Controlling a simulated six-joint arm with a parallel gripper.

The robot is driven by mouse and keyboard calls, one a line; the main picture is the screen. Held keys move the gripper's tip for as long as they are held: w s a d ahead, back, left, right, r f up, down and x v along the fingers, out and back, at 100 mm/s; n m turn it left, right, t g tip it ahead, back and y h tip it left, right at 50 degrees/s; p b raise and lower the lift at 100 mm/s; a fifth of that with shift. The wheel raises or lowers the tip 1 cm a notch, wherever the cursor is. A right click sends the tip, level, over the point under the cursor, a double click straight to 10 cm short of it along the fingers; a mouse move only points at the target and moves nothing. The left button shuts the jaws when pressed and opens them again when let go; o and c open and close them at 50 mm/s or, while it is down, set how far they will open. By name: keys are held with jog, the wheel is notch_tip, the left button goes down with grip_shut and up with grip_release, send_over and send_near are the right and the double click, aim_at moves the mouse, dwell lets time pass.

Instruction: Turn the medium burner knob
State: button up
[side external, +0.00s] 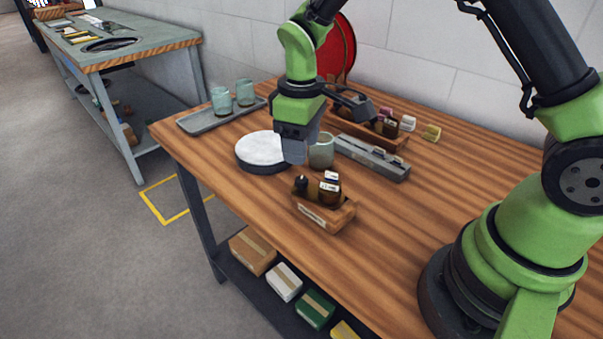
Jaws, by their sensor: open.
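My gripper (294,152) points down over the wooden table, its fingertips in front of the right side of a round, pale-topped disc with a dark rim (259,150). I cannot tell whether they touch it. The fingers are small here, and nothing shows held between them. A long, low grey unit (372,158) with small dark parts on top lies to the right of my gripper. No burner knob can be made out for certain, and I cannot tell which part is the medium one. The gripper hides part of the disc's right side.
A grey-green cup (321,151) stands close behind the gripper. A wooden box of small bottles (324,213) is in front. A grey tray (200,123) with blue cups (222,100) is at the back left. Another wooden holder (366,134) stands behind. The table's right middle is clear.

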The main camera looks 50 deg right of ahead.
aim_at(302, 179)
notch_tip(302, 179, down, 7)
jog(key=shift+f, duration=0.1)
dwell(0.3)
